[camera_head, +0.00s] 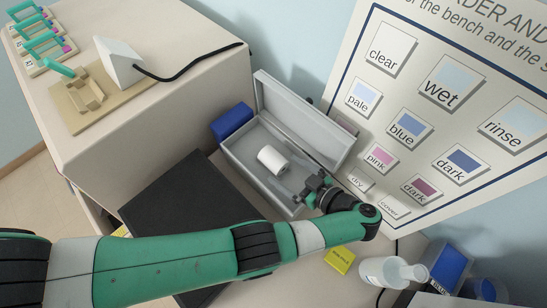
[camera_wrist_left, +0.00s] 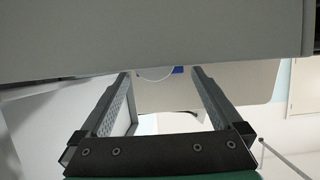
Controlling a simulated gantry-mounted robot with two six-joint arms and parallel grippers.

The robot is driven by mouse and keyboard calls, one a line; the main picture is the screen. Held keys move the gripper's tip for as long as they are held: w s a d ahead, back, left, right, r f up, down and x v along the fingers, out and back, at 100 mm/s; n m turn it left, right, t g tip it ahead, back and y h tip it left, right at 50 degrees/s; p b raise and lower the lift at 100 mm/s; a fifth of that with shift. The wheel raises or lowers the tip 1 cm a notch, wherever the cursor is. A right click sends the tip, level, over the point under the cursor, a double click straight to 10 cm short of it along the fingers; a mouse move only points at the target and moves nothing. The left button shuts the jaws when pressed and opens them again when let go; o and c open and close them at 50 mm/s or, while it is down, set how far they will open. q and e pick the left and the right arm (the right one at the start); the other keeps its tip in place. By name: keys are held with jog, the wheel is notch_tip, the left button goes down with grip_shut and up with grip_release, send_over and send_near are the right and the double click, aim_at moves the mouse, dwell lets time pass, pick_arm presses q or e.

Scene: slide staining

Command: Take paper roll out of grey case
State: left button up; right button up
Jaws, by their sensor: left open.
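The grey case (camera_head: 298,118) stands open on the bench in the head view, with its lid raised at the back. The white paper roll (camera_head: 272,159) lies on its side on the case floor, left of my gripper. My left gripper (camera_head: 302,180) is open and empty at the right end of the case; it appears apart from the roll. In the left wrist view, the two fingers (camera_wrist_left: 158,78) are spread. A wide grey surface, likely part of the case (camera_wrist_left: 150,38), fills the top. A small white curved edge shows between the fingertips; I cannot tell if it is the roll.
A blue box (camera_head: 232,122) stands at the case's left end. A dark flat panel (camera_head: 170,195) lies in front. A yellow block (camera_head: 340,260) and a white bottle (camera_head: 385,272) are at the lower right. A sign board (camera_head: 440,130) stands behind the case.

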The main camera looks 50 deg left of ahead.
aim_at(281, 162)
pick_arm(q)
jog(key=x, duration=0.3)
jog(key=p+x, duration=0.1)
jog(key=x, duration=0.1)
jog(key=shift+w+a, duration=0.15)
jog(key=shift+w, duration=0.2)
jog(key=c, duration=1.5)
jog(key=shift+r+p, duration=0.4)
jog(key=shift+r, duration=0.1)
jog(key=r+p, duration=0.2)
jog(key=r, duration=0.1)
jog(key=s+r+p, duration=0.1)
jog(key=shift+d+r+p, duration=0.2)
jog(key=shift+d+p, duration=0.1)
jog(key=shift+p, duration=0.1)
jog(key=s+d+r+p, duration=0.2)
jog(key=s+p, duration=0.1)
jog(key=p, duration=0.3)
jog(key=s+d+r+p, duration=0.2)
jog(key=s+r+p, duration=0.1)
jog(key=p, duration=0.3)
jog(key=s+d+r+p, duration=0.2)
jog(key=s+p, duration=0.3)
jog(key=p, duration=0.1)
jog(key=shift+d+r, duration=0.25)
jog(key=shift+d, duration=0.05)
